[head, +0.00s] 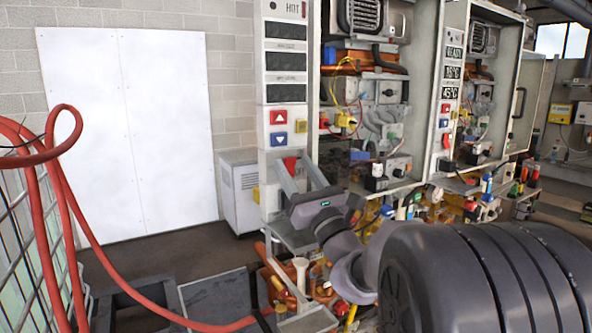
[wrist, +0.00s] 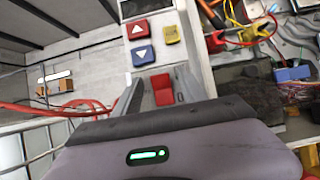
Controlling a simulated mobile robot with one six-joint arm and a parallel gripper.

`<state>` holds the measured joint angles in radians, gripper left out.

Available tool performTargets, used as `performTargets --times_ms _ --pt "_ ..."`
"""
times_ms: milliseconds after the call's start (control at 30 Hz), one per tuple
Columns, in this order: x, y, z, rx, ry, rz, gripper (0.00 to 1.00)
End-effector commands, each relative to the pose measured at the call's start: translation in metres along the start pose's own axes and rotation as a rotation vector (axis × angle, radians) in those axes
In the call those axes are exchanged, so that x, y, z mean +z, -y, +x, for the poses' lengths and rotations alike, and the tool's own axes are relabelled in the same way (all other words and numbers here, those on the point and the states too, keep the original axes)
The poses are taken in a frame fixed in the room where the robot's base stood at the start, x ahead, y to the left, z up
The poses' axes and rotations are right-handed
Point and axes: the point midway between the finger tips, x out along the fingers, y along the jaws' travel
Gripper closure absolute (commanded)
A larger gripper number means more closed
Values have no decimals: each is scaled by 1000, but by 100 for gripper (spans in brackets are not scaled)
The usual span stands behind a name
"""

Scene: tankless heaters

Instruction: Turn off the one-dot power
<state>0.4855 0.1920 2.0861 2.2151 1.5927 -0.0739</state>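A red rocker switch (head: 291,165) sits low on the left heater's control panel (head: 287,100), below the red and blue arrow buttons. It also shows in the wrist view (wrist: 162,89). My gripper (head: 287,158) is open at the panel, with one finger on each side of this switch. In the wrist view the fingers (wrist: 160,77) stand apart from the switch's sides; I cannot tell whether they touch the panel. Another red switch (head: 446,140) is on the right heater's panel (head: 452,85). I cannot make out any dot marks by either switch.
Up (head: 278,117) and down (head: 279,139) buttons and a yellow button (head: 301,126) sit just above the gripper. Open cabinets with wires lie to the right. A red hose (head: 75,200) loops at left.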

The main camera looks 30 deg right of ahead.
Motion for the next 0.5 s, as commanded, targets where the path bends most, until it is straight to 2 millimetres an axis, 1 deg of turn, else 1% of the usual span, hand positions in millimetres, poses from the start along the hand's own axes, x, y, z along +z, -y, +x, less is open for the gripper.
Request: performTargets --times_ms 167,267,367,500 --pt "0 0 -5 0 -1 0 51" --pt "0 1 -21 -2 0 -1 51" --pt "-1 2 -51 -4 -2 -1 51" --pt "-2 1 -98 -5 -2 0 51"
